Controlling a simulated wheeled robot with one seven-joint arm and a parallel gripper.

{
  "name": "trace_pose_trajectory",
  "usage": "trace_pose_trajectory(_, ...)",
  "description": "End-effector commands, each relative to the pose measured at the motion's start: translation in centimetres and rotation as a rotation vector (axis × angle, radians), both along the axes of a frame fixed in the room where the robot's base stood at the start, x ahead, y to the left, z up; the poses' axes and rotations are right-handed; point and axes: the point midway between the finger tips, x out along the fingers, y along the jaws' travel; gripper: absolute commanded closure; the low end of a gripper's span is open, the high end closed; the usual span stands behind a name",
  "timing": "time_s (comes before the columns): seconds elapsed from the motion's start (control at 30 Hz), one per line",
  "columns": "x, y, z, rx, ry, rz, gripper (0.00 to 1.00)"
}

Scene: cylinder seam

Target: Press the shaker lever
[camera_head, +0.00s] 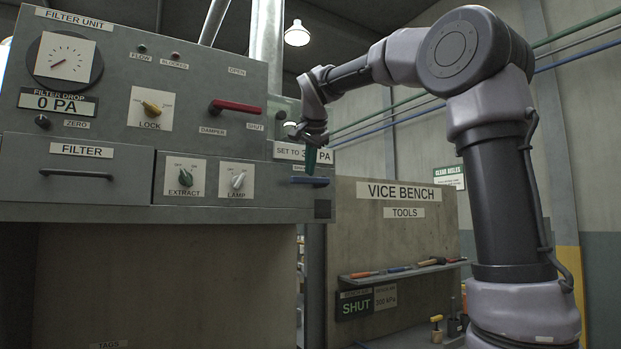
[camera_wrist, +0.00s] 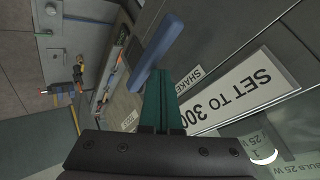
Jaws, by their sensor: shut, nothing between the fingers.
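The shaker lever is a blue bar (camera_head: 310,181) at the lower right of the grey filter unit's front, under the "SET TO" label. In the wrist view the blue lever (camera_wrist: 158,48) sticks out just beyond the fingertips, beside a label partly reading "SHAKE". My gripper (camera_head: 311,168) points down right above the lever, its teal fingers together and empty.
A red damper handle (camera_head: 235,106), yellow lock knob (camera_head: 151,108), extract knob (camera_head: 185,177) and lamp knob (camera_head: 238,180) are on the panel to the left. The "SET TO" sign (camera_head: 285,151) is close behind my gripper. A vice bench (camera_head: 390,240) stands behind at right.

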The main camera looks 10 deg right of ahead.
Motion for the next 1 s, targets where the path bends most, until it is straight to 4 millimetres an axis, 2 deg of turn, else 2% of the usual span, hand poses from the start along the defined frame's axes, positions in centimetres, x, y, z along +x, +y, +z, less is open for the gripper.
trace_pose_trajectory(1.0, 0.0, 0.0, -1.3, -0.002, 0.002, 0.0, 1.0)
